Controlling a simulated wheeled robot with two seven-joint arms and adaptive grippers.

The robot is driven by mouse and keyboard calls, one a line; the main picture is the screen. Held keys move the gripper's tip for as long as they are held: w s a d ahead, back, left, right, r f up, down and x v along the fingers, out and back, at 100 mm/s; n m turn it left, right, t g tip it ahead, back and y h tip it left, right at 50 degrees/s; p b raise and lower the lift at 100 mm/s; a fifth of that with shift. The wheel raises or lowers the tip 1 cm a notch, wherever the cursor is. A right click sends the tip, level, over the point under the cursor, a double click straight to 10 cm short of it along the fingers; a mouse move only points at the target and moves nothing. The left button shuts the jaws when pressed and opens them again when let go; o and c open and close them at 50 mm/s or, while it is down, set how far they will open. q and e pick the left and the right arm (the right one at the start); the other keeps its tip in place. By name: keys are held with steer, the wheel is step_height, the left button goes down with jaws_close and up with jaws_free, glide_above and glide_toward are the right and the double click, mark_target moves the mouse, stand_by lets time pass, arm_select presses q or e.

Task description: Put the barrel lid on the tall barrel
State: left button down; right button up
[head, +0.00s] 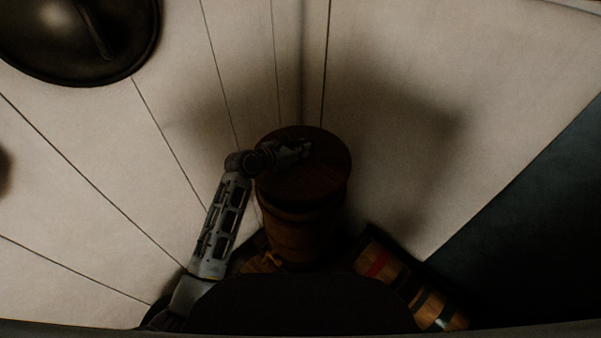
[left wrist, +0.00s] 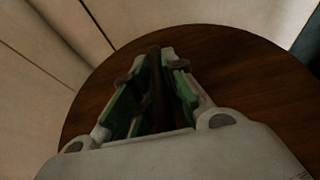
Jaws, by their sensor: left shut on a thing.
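The barrel lid (head: 325,178) is a round, dark brown wooden disc. In the head view it lies over the top of the tall barrel (head: 300,238), covering its mouth. I cannot tell whether it rests flush on the rim or sits slightly above it. My left gripper (head: 303,148) reaches in from the left over the lid. In the left wrist view the lid (left wrist: 235,75) fills much of the picture, and the green-padded fingers of my left gripper (left wrist: 154,70) are closed on its narrow dark handle (left wrist: 156,90). My right gripper is not in view.
The tall barrel stands in a corner of pale planked walls (head: 390,80). The foreground is dark.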

arm_select(q)
step_height(320, 180, down, 4)
steer(key=shift+f+b, duration=0.1)
steer(key=shift+b, duration=0.2)
steer(key=shift+f, duration=0.4)
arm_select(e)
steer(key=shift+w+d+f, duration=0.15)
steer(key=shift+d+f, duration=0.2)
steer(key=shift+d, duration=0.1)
arm_select(q)
step_height(320, 180, down, 4)
steer(key=shift+r+b, duration=0.1)
steer(key=shift+b, duration=0.25)
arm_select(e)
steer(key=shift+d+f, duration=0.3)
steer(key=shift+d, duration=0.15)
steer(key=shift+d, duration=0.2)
